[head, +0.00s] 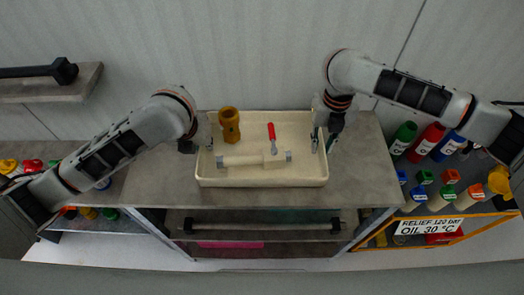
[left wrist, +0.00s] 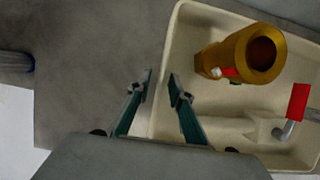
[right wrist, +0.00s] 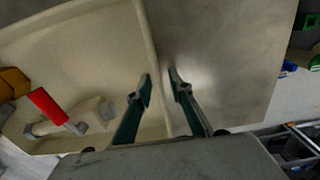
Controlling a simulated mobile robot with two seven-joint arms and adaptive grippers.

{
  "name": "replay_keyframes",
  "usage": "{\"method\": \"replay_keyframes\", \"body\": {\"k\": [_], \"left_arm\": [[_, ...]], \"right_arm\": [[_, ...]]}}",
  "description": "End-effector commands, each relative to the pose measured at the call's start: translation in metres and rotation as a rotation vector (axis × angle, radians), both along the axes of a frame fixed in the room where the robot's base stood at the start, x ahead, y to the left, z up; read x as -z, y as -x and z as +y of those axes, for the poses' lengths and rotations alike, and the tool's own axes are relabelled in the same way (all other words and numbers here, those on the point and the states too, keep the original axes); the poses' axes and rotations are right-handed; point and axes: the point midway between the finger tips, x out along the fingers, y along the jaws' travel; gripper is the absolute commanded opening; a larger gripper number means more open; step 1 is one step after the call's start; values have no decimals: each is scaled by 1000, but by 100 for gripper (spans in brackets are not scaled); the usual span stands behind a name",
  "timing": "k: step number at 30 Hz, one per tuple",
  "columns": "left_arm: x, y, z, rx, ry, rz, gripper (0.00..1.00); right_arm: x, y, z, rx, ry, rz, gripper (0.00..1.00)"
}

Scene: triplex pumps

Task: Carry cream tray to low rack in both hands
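The cream tray (head: 305,180) sits on the grey bench top. In it are a brass-coloured hollow fitting (head: 229,124), a pale cylinder piece (head: 248,161) with grey ends, and a red-handled tool (head: 271,133). My left gripper (left wrist: 160,76) is open at the tray's left wall, with one finger outside and one inside. My right gripper (right wrist: 160,76) is open at the right wall, which runs between its fingers. In both wrist views gaps show between the fingertips and the wall. The low rack cannot be identified for certain.
The bench top (head: 365,175) is clear on both sides of the tray. Below its front is a shelf with a dark bar (head: 262,228). Several coloured bottles (head: 427,142) stand right, above a labelled sign (head: 429,226). A wall shelf (head: 50,84) is at the upper left.

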Motion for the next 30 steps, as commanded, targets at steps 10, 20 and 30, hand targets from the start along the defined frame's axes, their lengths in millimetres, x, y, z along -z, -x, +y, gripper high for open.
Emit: {"method": "replay_keyframes", "body": {"k": [10,20,30], "left_arm": [[-50,18,1,4,-3,-9,21],[-97,38,0,2,-2,-6,21],[-110,46,1,-1,-2,-1,21]], "right_arm": [[0,0,1,-1,-1,0,21],[0,0,1,-1,-2,0,21],[-6,-1,1,-1,-1,-2,21]]}}
